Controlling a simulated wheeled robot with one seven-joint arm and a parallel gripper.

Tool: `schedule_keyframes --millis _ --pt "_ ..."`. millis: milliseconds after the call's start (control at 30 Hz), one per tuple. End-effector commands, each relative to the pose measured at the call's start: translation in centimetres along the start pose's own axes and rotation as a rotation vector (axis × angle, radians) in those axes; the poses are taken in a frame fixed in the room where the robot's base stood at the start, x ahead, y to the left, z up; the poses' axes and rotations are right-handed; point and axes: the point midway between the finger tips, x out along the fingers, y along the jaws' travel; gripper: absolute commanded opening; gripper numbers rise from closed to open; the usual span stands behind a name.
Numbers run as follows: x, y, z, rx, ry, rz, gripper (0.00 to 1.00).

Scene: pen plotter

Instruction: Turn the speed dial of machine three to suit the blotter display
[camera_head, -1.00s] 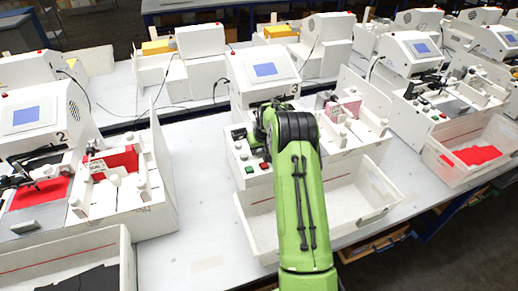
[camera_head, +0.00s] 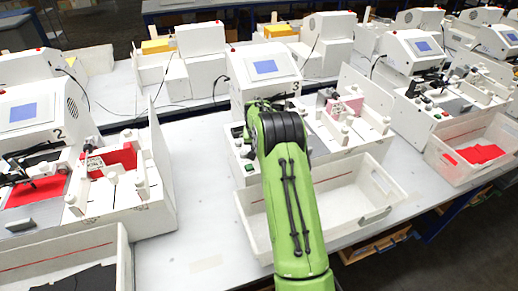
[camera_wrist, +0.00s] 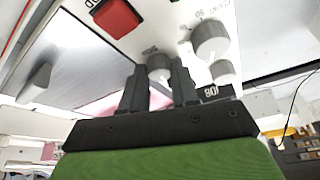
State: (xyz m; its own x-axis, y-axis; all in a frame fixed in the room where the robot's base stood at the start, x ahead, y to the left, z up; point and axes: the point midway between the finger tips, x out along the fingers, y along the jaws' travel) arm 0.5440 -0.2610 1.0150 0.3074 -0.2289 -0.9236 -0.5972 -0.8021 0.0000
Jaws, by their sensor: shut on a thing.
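Machine three (camera_head: 264,88), a white unit marked "3", stands in the middle of the head view with a blue screen (camera_head: 264,67) on its sloped front. My arm covers part of its control panel. In the wrist view my gripper (camera_wrist: 160,80) is shut on a small grey-white dial (camera_wrist: 158,64), one black finger on either side. A small label beside this dial is too blurred to read surely. Two other pale knobs, a larger one (camera_wrist: 210,40) and a smaller one (camera_wrist: 222,70), sit to its right. The screen's text is too small to read.
A red square button (camera_wrist: 116,16) lies near the held dial in the wrist view. Machine two (camera_head: 35,112) is at left, with bare table between. Another machine (camera_head: 408,60) stands at right.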

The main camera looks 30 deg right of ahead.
Motion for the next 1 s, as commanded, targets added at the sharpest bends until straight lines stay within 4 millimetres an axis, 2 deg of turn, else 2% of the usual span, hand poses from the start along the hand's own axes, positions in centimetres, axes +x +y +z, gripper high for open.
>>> schedule_keyframes --millis 500,1000 --pt "0.01 -0.25 -0.03 0.309 0.000 0.128 0.00" --pt "0.03 -0.26 -0.01 0.369 -0.001 0.154 0.00"
